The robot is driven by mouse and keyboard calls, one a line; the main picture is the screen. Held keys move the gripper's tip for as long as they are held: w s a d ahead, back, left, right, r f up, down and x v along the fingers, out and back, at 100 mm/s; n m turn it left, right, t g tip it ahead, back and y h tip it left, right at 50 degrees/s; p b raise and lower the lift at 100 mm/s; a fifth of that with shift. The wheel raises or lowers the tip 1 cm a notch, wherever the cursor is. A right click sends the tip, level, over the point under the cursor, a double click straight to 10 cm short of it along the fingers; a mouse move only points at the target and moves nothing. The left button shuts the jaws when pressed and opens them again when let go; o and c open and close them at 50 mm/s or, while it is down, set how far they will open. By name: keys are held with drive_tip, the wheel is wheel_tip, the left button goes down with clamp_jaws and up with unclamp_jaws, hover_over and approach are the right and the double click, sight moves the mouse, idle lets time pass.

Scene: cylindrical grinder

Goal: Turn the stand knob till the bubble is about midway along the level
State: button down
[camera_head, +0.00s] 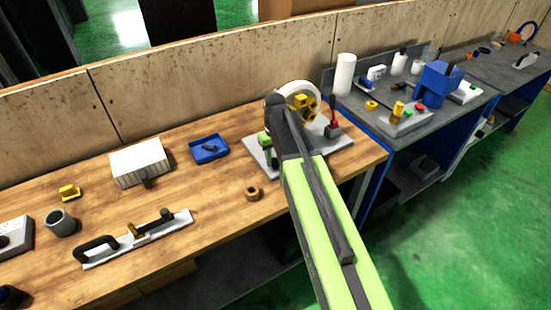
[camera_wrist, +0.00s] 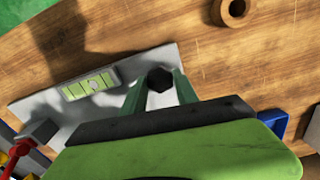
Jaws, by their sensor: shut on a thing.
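The balancing stand's grey plate (camera_head: 255,147) lies on the wooden bench, with a pale wheel (camera_head: 305,92) above it. In the wrist view the plate (camera_wrist: 35,104) carries a yellow-green level (camera_wrist: 75,91). Its pale bubble (camera_wrist: 97,85) shows near the middle of the level, slightly toward the knob's side. The dark, six-sided stand knob (camera_wrist: 159,79) is between the green fingers of my gripper (camera_wrist: 158,84), which are shut on it. In the head view my gripper (camera_head: 267,150) is at the plate's left part, and the arm hides much of the stand.
A wooden ring (camera_head: 253,194) lies just in front of the plate. A blue tray (camera_head: 209,149) is to the left. A red-handled part (camera_head: 333,128) stands at the plate's right. Clear bench lies left of the ring.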

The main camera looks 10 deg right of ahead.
sight(275, 161)
drive_tip(key=shift+m, duration=0.8)
drive_tip(key=c, duration=0.9)
unclamp_jaws()
drive_tip(key=shift+c, duration=0.2)
wheel_tip(275, 161, up, 17)
drive_tip(key=p, duration=1.7)
drive_tip(key=shift+r, duration=0.2)
